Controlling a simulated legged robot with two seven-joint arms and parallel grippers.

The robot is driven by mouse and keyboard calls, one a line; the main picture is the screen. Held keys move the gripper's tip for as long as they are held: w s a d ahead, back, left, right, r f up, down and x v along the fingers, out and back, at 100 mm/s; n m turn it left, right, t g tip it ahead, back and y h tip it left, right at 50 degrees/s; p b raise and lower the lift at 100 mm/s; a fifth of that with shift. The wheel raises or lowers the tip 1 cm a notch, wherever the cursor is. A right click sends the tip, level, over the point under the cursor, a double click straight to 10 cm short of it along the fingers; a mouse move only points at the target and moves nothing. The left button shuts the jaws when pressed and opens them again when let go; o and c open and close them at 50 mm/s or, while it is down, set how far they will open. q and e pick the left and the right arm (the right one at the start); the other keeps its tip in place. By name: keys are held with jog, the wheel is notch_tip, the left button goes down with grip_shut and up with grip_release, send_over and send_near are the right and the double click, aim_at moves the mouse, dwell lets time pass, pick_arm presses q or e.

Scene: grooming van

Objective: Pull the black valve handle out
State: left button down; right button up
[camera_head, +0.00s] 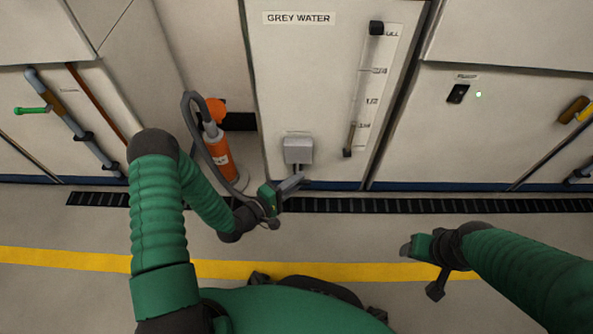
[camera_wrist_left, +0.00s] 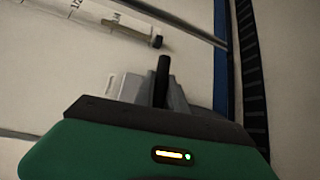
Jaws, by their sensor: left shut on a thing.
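The black valve handle (camera_wrist_left: 161,78) shows in the left wrist view as a dark rod between the grey fingers of my left gripper (camera_wrist_left: 165,92). In the head view my left gripper (camera_head: 292,184) is just below the light grey valve box (camera_head: 298,150) on the grey water panel (camera_head: 310,90), and the handle is mostly hidden by the fingers there. My left gripper is shut on the handle. The valve box also shows behind the fingers in the wrist view (camera_wrist_left: 130,84). My right gripper (camera_head: 408,249) is away from the panel, over the floor; its fingers are too small to read.
An orange cylinder (camera_head: 221,155) with a dark hose stands left of the panel, close to my left arm. A level gauge (camera_head: 370,90) is on the panel. A black floor grate (camera_head: 400,205) runs along the cabinets. The floor near the yellow line (camera_head: 210,268) is clear.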

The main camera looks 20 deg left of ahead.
pick_arm(q)
jog(key=shift+f, duration=0.2)
jog(key=c, duration=1.4)
grip_release()
jog(key=shift+o, duration=0.2)
jog(key=shift+a+r, duration=0.1)
jog(key=p+v, duration=0.7)
jog(key=v, duration=0.9)
jog(key=shift+s, duration=0.4)
jog(key=shift+a, duration=0.1)
